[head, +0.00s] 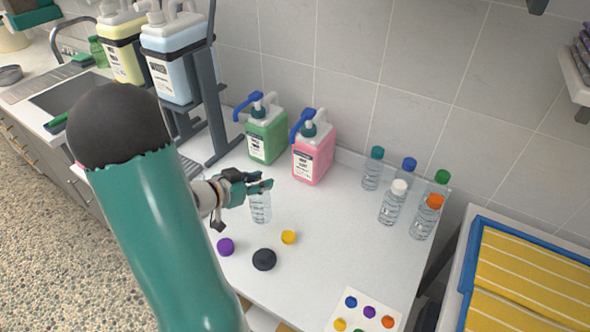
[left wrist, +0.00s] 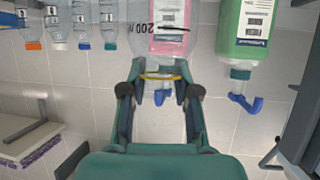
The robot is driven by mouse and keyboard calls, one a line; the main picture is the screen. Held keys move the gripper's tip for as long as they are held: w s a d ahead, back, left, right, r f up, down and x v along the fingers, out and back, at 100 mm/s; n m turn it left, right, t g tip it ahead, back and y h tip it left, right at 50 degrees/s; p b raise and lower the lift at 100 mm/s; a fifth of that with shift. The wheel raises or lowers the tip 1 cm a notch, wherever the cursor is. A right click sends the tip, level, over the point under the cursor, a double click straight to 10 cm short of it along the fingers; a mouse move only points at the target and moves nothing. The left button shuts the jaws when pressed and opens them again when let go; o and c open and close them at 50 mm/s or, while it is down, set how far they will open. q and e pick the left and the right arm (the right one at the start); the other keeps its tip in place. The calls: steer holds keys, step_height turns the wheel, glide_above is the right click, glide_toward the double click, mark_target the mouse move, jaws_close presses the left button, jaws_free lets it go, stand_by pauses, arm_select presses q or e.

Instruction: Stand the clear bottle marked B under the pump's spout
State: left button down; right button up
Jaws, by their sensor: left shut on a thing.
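A clear, uncapped bottle (head: 260,208) is held upright by my left gripper (head: 262,185) over the white counter, left of centre. In the left wrist view, which is upside down, the fingers (left wrist: 158,95) close around the neck of the clear bottle (left wrist: 138,45), which has a yellow ring. Part of a "200" marking shows; no letter B is readable. Behind stand a green jug (head: 267,137) and a pink jug (head: 313,160), each with a blue-spouted pump (head: 302,124). The bottle is in front of them, not under a spout. My right gripper is not in view.
Several capped bottles (head: 392,203) stand at the right. A purple cap (head: 225,246), a yellow cap (head: 289,237) and a black round thing (head: 264,260) lie in front. A rack (head: 222,120) with large jugs (head: 178,62) stands left. A card of coloured dots (head: 362,312) lies near the front edge.

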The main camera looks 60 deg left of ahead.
arm_select(q)
steer(key=w+r+p+x, duration=0.1)
steer(key=r+x, duration=0.1)
steer(key=x, duration=1.1)
steer(key=shift+a, duration=0.2)
steer(key=c, duration=0.8)
jaws_free()
steer(key=shift+c, duration=0.2)
steer(key=shift+r, duration=0.15)
